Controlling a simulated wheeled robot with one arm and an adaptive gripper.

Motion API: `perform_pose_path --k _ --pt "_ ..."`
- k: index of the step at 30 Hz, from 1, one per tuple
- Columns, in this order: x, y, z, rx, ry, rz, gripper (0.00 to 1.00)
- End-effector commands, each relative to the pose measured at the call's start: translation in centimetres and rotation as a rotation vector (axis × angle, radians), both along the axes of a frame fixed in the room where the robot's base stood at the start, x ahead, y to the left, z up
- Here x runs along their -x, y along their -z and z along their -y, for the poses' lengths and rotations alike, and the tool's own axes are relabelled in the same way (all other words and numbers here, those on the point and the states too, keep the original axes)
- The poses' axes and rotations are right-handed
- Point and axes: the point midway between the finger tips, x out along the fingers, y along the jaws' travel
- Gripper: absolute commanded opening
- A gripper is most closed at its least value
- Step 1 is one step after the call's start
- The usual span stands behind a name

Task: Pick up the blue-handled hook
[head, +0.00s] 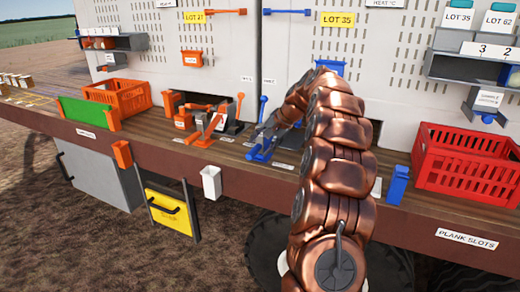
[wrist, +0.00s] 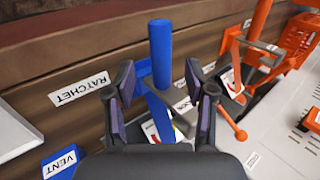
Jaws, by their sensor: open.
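My gripper (wrist: 165,82) is open, with its two dark fingers apart on either side of a blue upright handle (wrist: 160,55). A thin blue arm runs from it between the fingers, close to a white tag with a red arrow (wrist: 152,133). I see no clear gap or contact with the fingers. In the head view the gripper (head: 262,132) is low over blue parts on the counter (head: 260,151), partly hidden by my arm. No hook shape shows plainly there.
An orange lever assembly (wrist: 232,80) stands just right of the gripper in the wrist view. A ratchet label (wrist: 79,88) is on the wood to the left. A red crate (head: 465,165) stands on the counter (head: 395,215) at right, an orange crate (head: 118,95) at left.

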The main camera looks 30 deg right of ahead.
Motion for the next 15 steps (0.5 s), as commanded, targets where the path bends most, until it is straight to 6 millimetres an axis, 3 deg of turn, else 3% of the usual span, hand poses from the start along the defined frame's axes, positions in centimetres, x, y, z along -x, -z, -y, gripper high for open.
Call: perform_pose_path --k 5,15 --pt "-0.5 0.7 -0.5 -0.001 0.001 -0.003 0.55" --pt "-2.3 4.0 -2.0 -0.002 -0.002 -0.005 0.55"
